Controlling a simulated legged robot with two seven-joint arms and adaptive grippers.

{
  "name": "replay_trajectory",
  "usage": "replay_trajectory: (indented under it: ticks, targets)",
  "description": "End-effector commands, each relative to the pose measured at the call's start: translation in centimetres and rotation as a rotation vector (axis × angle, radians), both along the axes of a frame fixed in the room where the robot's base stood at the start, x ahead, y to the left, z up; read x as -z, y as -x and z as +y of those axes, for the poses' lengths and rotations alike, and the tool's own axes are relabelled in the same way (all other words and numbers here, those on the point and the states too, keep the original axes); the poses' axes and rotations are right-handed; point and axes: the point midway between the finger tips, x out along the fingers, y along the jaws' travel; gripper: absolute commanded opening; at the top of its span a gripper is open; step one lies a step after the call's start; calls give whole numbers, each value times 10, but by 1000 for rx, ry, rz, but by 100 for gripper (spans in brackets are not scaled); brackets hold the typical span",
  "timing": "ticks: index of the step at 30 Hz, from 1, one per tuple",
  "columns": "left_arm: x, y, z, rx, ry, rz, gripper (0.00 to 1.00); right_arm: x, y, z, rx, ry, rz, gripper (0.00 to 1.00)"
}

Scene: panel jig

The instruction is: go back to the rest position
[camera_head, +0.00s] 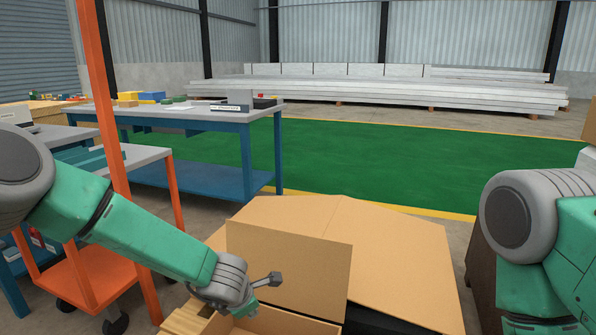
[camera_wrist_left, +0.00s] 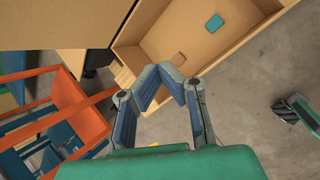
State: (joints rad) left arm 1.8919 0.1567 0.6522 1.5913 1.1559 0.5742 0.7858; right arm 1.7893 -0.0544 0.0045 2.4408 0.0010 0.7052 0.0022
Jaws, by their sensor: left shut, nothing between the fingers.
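My left gripper (camera_wrist_left: 167,76) is shut and empty in the left wrist view, above the near edge of an open tan box (camera_wrist_left: 245,38). In the head view my left arm comes in from the left, and its wrist is over the near side of this box (camera_head: 290,321); the fingertips are hard to make out there. My right arm stands at the right edge of the head view, with its gripper below the frame. A green and dark part at the right of the left wrist view looks like my right gripper (camera_wrist_left: 287,112); its fingers are unclear.
A small teal piece (camera_wrist_left: 214,22) lies in the box. A tan panel (camera_head: 290,265) stands upright behind the wrist. An orange cart (camera_head: 100,278) stands at the left, a blue workbench (camera_head: 200,118) behind. The green floor (camera_head: 350,158) beyond is clear.

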Motion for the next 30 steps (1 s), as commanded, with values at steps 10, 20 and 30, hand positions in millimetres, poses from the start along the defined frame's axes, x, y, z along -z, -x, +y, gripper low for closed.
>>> replay_trajectory:
  ticks: [10,20,30]
  targets:
    - [115,174,73,931,-563,106,0,0,0,0,0,0,0,40]
    - [132,351,152,1851,-728,192,0,0,0,0,0,0,0,40]
    - [68,404,171,2120,-694,186,0,-51,-1,0,0,0,-1,40]
